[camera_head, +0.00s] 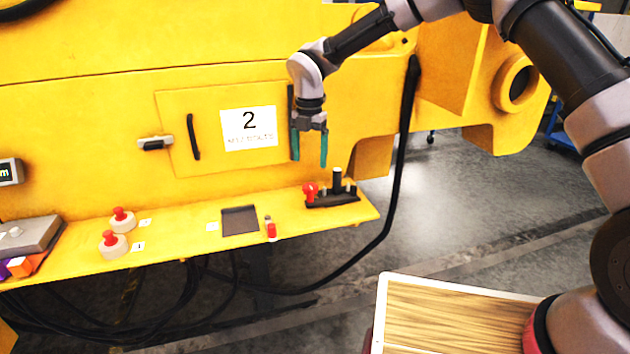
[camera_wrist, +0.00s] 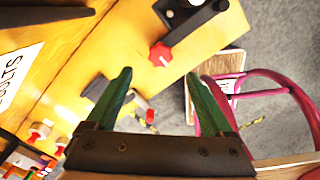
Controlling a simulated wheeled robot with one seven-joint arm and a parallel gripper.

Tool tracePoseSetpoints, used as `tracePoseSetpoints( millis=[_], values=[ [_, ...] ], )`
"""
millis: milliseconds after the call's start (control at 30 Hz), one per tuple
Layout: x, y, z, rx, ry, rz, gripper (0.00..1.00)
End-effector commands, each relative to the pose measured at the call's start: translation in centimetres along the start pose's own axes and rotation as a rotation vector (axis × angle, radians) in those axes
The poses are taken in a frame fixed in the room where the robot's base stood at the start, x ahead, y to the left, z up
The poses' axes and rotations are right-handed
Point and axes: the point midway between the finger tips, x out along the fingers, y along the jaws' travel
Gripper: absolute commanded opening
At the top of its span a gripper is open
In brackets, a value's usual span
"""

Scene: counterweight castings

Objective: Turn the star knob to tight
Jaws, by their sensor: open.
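The red star knob (camera_head: 310,190) sits at the left end of a black fixture (camera_head: 332,201) near the right end of the yellow ledge. It also shows in the wrist view (camera_wrist: 160,54), above and between my fingertips. My gripper (camera_head: 309,160) is open and empty, pointing down in front of the yellow panel; in the head view its fingertips appear a little above the knob. The green fingers frame the lower part of the wrist view (camera_wrist: 158,75). They appear apart from the knob. I cannot read a tight mark.
A black upright post (camera_head: 337,178) stands on the fixture beside the knob. A small red-capped item (camera_head: 271,231), a dark tray (camera_head: 240,207) and two red buttons (camera_head: 122,214) (camera_head: 109,237) lie to the left. A black cable (camera_head: 402,150) hangs at right. A wood-topped surface (camera_head: 440,315) is nearer.

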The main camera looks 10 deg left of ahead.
Motion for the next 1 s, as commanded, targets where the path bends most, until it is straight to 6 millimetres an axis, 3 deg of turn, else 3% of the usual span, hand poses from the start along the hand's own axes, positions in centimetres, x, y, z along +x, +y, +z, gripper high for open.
tracePoseSetpoints(
  millis=[200,400,833,867,1000],
  values=[
    [4.5,-0.1,0.0,0.001,0.003,-0.003,0.86],
    [7.4,-0.1,0.0,0.001,0.001,-0.002,0.86],
    [8.6,-0.1,0.0,0.003,0.000,-0.001,0.86],
    [8.6,-0.1,0.0,0.003,0.000,-0.001,0.82],
    [8.5,-0.1,0.0,0.003,0.000,-0.001,0.29]
  ],
)
